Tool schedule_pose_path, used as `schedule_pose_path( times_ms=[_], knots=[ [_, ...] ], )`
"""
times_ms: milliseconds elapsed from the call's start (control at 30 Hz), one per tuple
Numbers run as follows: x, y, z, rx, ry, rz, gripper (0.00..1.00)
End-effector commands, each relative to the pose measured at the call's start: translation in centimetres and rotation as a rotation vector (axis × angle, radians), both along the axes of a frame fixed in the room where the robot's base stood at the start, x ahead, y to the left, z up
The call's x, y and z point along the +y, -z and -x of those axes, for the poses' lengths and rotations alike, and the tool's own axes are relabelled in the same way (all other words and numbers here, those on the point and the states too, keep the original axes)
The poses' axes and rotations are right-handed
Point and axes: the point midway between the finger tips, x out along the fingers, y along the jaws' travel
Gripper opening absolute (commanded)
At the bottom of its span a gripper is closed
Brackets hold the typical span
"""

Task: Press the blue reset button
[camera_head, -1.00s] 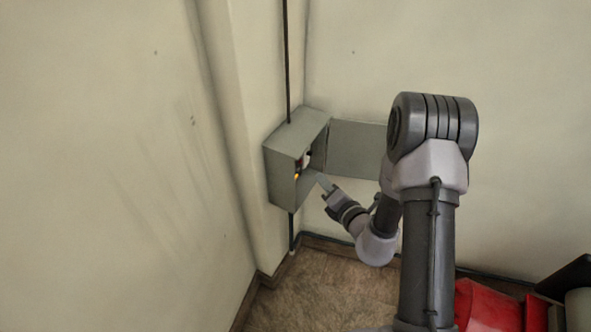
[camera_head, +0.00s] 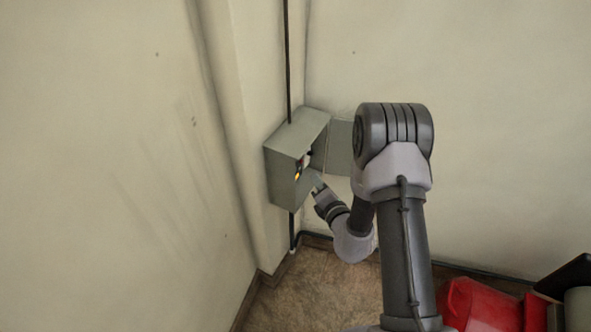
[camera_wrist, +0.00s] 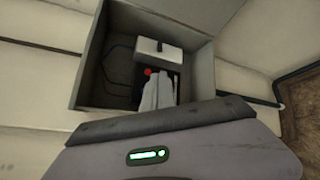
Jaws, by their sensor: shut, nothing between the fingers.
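The grey control box (camera_head: 283,175) hangs on the wall in the corner with its door (camera_head: 339,148) open. The wrist view looks into the open box (camera_wrist: 88,85), where a red button or light (camera_wrist: 148,71) sits below a white block (camera_wrist: 158,49). I cannot make out a blue button in either view; my fingers cover part of the panel. My gripper (camera_head: 317,182) is at the open front of the box, to the lower right of its panel. In the wrist view its pale fingers (camera_wrist: 158,92) are together, empty, and overlap the dark panel. Contact cannot be told.
Thin dark blue wires (camera_wrist: 112,68) run inside the box at the left. A dark conduit (camera_head: 287,60) runs up the wall above the box. A red object (camera_head: 470,303) is at the lower right.

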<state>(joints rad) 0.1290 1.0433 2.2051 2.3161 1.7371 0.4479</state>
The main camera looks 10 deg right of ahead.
Motion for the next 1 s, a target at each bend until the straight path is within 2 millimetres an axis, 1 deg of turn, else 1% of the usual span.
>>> schedule_pose_path(
  times_ms=[33, 100, 300, 467, 1000],
  knots=[
    [0.7, -0.1, -0.4, -0.001, -0.004, 0.001, 0.00],
    [1.4, -0.2, -0.9, -0.001, -0.003, 0.001, 0.00],
    [2.8, -0.1, -2.0, 0.000, -0.002, 0.000, 0.00],
    [3.0, 0.0, -2.2, 0.000, 0.000, 0.000, 0.00],
    [3.0, 0.0, -2.2, 0.000, 0.000, 0.000, 0.00]
  ],
)
